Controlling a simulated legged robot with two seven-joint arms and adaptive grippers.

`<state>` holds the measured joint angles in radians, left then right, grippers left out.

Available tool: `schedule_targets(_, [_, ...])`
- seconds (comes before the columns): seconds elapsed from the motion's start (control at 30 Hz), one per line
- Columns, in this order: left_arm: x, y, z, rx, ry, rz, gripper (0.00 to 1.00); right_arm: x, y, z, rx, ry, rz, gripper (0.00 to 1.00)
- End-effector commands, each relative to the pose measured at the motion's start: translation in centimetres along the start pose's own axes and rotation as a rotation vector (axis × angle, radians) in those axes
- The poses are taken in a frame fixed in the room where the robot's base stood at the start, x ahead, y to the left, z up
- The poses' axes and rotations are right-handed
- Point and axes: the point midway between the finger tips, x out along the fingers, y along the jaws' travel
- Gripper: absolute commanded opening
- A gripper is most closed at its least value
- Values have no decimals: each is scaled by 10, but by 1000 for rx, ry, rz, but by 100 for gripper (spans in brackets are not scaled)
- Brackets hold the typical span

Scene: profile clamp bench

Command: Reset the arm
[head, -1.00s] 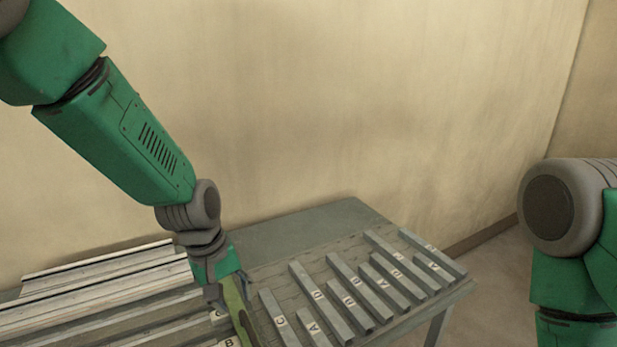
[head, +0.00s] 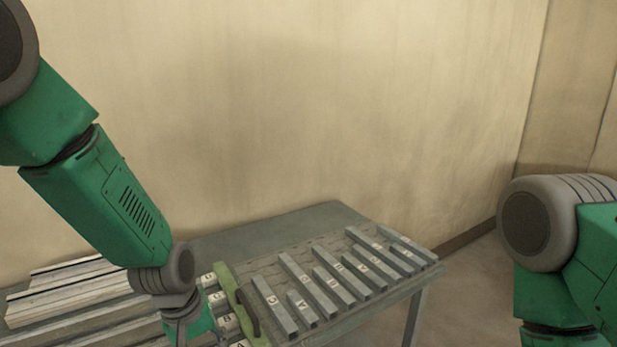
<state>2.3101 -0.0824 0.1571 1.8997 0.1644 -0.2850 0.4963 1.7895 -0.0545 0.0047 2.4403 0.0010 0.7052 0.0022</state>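My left arm comes down from the upper left to the bench (head: 270,232). Its wrist and the top of the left gripper (head: 188,328) show at the bottom edge; the fingers are hidden or out of frame. A green clamp bar (head: 238,305) with a dark handle lies just right of the gripper, across the ends of the labelled profiles, and a gap shows between it and the wrist. My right arm stands at the right edge; its gripper is out of view.
Several short grey profiles with letter labels (head: 318,290) lie in a slotted rack on the bench's right. Long pale profiles (head: 75,290) lie at the left. A wall (head: 300,110) stands close behind. The bench's back strip is bare.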

Motion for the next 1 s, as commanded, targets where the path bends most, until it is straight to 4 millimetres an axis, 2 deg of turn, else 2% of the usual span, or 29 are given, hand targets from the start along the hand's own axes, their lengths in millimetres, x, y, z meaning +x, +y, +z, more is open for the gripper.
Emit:
schedule_targets(0.03, [16,-11,7,11,-3,-10,34,7,0,0,0,0,0,0])
schedule_targets(0.27, [84,-64,38,100,5,-50,34,30,0,2,0,-1,0,0])
schedule_targets(0.33, [112,-87,52,140,5,-67,34,41,0,3,0,-1,0,0])
schedule_targets(0.5, [189,-167,114,294,-9,-117,34,78,-1,5,0,-1,0,0])
schedule_targets(0.6, [218,-208,152,390,-17,-133,34,96,-1,6,0,-1,0,0])
schedule_targets(0.7, [232,-236,182,467,-24,-141,34,110,-1,6,0,-1,0,0])
schedule_targets(0.8, [238,-253,200,519,-27,-143,34,117,-1,7,0,-1,0,0])
schedule_targets(1.0, [237,-260,208,547,-24,-141,34,117,-1,7,0,-1,0,0])
